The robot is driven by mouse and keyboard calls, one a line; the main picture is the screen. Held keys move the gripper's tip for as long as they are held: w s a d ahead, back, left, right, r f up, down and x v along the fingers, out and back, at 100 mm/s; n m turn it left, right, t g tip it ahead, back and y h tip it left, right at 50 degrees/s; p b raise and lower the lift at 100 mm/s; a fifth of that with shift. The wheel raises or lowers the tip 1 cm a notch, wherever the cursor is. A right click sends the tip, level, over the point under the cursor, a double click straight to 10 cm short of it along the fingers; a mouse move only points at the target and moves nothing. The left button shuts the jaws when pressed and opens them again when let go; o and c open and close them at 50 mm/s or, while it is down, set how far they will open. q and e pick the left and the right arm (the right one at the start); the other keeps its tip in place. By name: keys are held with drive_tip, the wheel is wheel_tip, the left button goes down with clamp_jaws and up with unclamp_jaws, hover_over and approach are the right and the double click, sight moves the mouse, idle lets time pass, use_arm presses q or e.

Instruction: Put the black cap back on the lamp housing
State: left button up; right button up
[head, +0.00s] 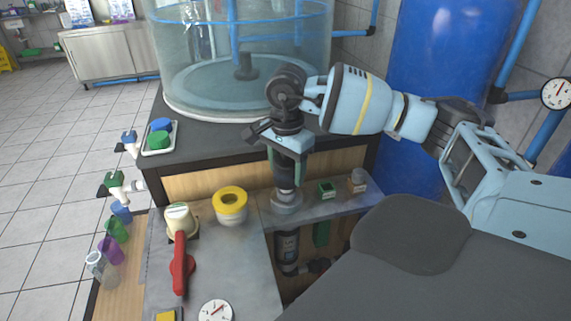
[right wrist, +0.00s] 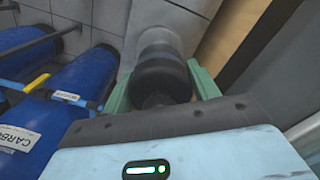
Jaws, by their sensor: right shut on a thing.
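My right gripper (head: 286,172) points down over the grey panel, with its green fingers closed around the sides of the black cap (head: 286,178). The cap is upright, directly above the grey lamp housing (head: 286,204). In the right wrist view, the black cap (right wrist: 160,78) sits between the two green fingers, and the pale housing (right wrist: 161,39) shows beyond it. The cap's lower end meets the housing in both views, but I cannot tell whether it is seated or just above. My left gripper is not in view.
A yellow-ringed fitting (head: 230,205) and a red-handled valve (head: 180,265) stand left of the housing. A small green block (head: 326,188) is at its right. A large clear tank (head: 245,80) stands behind, and a white tray (head: 147,151) holds blue and green caps.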

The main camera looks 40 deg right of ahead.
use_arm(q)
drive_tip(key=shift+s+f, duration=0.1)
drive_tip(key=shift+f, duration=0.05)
use_arm(e)
drive_tip(key=shift+f, duration=0.3)
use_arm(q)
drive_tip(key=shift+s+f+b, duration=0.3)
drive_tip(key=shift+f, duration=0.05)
use_arm(e)
drive_tip(key=shift+f, duration=0.7)
idle(0.6)
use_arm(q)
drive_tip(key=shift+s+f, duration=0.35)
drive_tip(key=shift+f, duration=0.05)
use_arm(e)
drive_tip(key=shift+f, duration=0.9)
use_arm(q)
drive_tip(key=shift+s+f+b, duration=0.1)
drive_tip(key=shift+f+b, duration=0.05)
drive_tip(key=shift+b, duration=0.2)
use_arm(e)
drive_tip(key=shift+f, duration=0.3)
drive_tip(key=o, duration=1.4)
